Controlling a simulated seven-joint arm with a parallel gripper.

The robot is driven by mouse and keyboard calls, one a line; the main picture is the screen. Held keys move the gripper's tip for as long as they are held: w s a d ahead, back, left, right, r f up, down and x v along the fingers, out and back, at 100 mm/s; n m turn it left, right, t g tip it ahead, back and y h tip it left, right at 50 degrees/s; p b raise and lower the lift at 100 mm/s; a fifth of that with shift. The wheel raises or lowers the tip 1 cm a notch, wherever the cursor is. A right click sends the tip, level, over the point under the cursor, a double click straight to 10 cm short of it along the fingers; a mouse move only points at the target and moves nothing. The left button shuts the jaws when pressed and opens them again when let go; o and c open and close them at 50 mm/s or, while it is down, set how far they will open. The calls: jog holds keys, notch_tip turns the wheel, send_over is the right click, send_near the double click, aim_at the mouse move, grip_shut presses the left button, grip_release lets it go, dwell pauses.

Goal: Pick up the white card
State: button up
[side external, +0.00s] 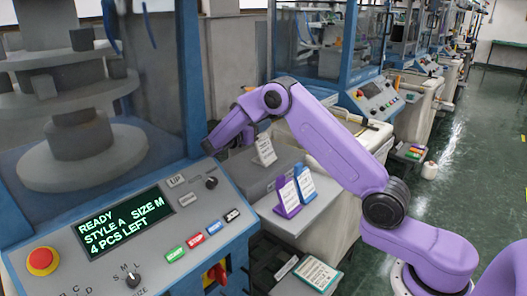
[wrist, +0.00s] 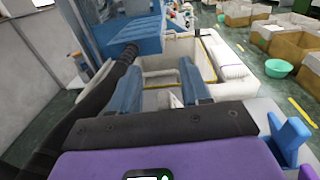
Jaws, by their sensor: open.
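A white card (side external: 264,150) with printed lines stands tilted in a pale stand on a grey box, in the middle of the side external view. My gripper (side external: 212,146) is to the left of the card and apart from it, near the machine's blue frame; its fingertips are hard to make out there. In the wrist view my gripper (wrist: 161,72) shows two blue fingers spread apart, with nothing clearly held between them. A small pale patch shows low between the fingers; I cannot tell whether it is the card.
A purple-backed card (side external: 287,198) and a blue-backed card (side external: 305,184) stand on a light shelf right of the box. A teal-edged card (side external: 317,273) lies lower down. The machine's control panel (side external: 150,235) fills the lower left.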

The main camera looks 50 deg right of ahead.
aim_at(265, 145)
notch_tip(265, 145, down, 3)
jog(key=shift+f, duration=0.2)
jog(key=shift+d, duration=1.15)
jog(key=shift+w+d, duration=0.1)
jog(key=shift+d, duration=0.25)
jog(key=shift+r, duration=0.1)
grip_shut()
